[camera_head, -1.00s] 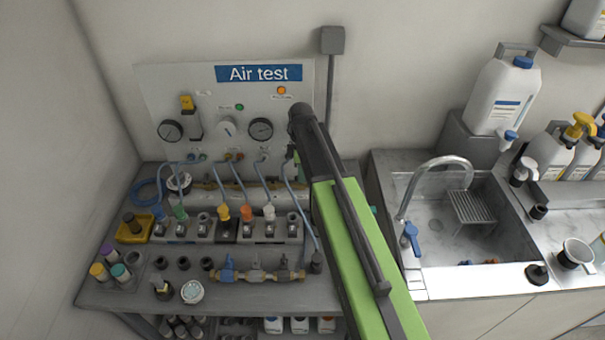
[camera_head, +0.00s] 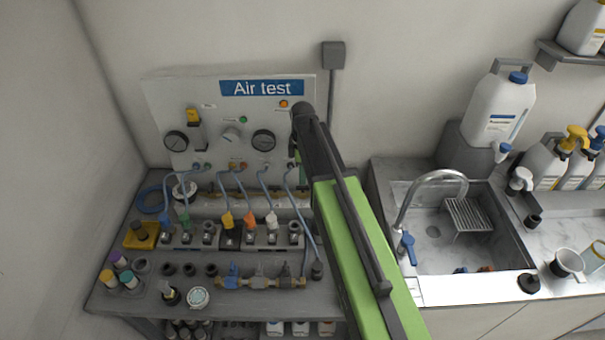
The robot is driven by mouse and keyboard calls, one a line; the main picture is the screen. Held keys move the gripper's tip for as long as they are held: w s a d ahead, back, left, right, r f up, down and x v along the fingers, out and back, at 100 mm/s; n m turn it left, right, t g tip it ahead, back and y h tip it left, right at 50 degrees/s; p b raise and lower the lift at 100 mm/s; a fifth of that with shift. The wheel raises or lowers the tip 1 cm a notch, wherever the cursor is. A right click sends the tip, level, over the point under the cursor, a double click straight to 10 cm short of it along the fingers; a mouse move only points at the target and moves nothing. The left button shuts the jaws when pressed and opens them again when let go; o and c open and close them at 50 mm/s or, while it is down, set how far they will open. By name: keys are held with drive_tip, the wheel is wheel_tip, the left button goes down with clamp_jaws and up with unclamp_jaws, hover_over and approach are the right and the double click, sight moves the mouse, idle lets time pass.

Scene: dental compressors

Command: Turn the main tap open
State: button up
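No readable label marks the main tap. On the bench front, a brass pipe piece (camera_head: 262,283) carries a blue-handled tap (camera_head: 233,270) and darker handles to its right. On the Air test panel (camera_head: 160,95) are a yellow-topped fitting (camera_head: 193,117) and a round grey knob (camera_head: 231,135). Which of these is the main tap I cannot tell. My green and black arm rises at the middle, covering the panel's right edge and the bench's right end. My gripper's fingers do not show; they are out of sight beyond or behind the arm.
Blue hoses (camera_head: 225,185) run from the panel to a row of valves with coloured tops (camera_head: 251,220). Two black gauges flank the knob. Cups and small bottles stand at the bench's front left. A sink (camera_head: 480,258) with a curved faucet (camera_head: 420,185) is to the right.

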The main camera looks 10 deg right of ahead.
wheel_tip(320, 180, up, 12)
drive_tip(key=p, duration=1)
drive_tip(key=b, duration=0.5)
hover_over(303, 187)
drive_tip(key=s, duration=0.1)
wheel_tip(303, 187, down, 6)
drive_tip(key=s+f+m+b, duration=0.2)
drive_tip(key=s, duration=0.2)
drive_tip(key=s+f+m+b, duration=0.2)
drive_tip(key=s+f+b, duration=0.1)
drive_tip(key=s, duration=0.1)
drive_tip(key=s+f+m+b, duration=0.2)
drive_tip(key=s+b, duration=0.1)
drive_tip(key=shift+s+d+f, duration=0.25)
drive_tip(key=shift+s+f, duration=0.15)
drive_tip(key=s+m, duration=0.1)
drive_tip(key=m, duration=0.2)
drive_tip(key=s+m, duration=0.1)
drive_tip(key=m, duration=0.2)
drive_tip(key=s+m, duration=0.2)
drive_tip(key=m, duration=0.2)
drive_tip(key=shift+r, duration=0.1)
